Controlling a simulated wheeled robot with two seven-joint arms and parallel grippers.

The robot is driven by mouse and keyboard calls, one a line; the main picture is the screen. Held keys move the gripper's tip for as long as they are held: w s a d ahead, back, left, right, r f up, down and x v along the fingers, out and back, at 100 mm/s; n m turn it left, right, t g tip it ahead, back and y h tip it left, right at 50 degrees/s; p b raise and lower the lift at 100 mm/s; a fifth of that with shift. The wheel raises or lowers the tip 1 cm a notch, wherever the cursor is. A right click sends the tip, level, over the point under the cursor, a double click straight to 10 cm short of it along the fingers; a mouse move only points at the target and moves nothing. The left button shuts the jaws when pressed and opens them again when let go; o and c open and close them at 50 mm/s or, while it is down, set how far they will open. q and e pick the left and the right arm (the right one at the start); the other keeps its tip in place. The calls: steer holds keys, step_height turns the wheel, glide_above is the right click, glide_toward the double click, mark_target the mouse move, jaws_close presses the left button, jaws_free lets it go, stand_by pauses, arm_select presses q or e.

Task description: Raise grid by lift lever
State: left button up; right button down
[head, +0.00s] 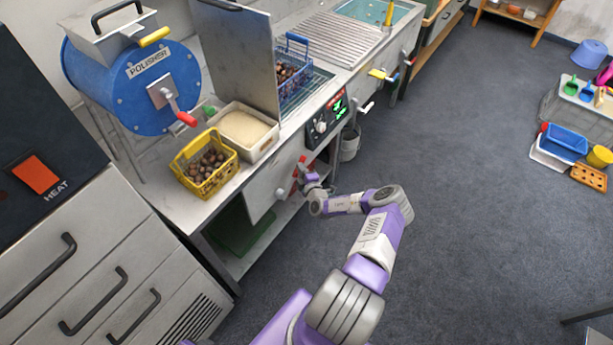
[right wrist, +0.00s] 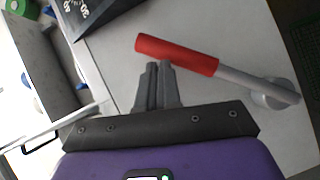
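The lever with a red grip (right wrist: 175,52) and a grey shaft is on the counter's front panel. It also shows as a small red piece in the head view (head: 301,172), partly hidden by my right gripper (head: 309,180). In the right wrist view my right gripper (right wrist: 158,70) has its fingers together, with the tips against or just in front of the red grip. No part of the lever shows between the fingers. A blue basket (head: 297,88) with chestnuts stands in the counter beside a slatted grey-blue surface, perhaps the grid (head: 323,78). My left gripper is out of view.
A black control panel (head: 326,122) with green digits is above and right of the lever. A yellow basket of chestnuts (head: 205,165) and a beige tray (head: 245,130) stand on the counter. A grey bucket (head: 349,143) stands beyond.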

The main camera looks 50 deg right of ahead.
steer(key=s+a+r+p, duration=0.6)
steer(key=s, duration=0.3)
steer(key=shift+s+r, duration=0.25)
steer(key=shift+s, duration=0.05)
stand_by(0.4)
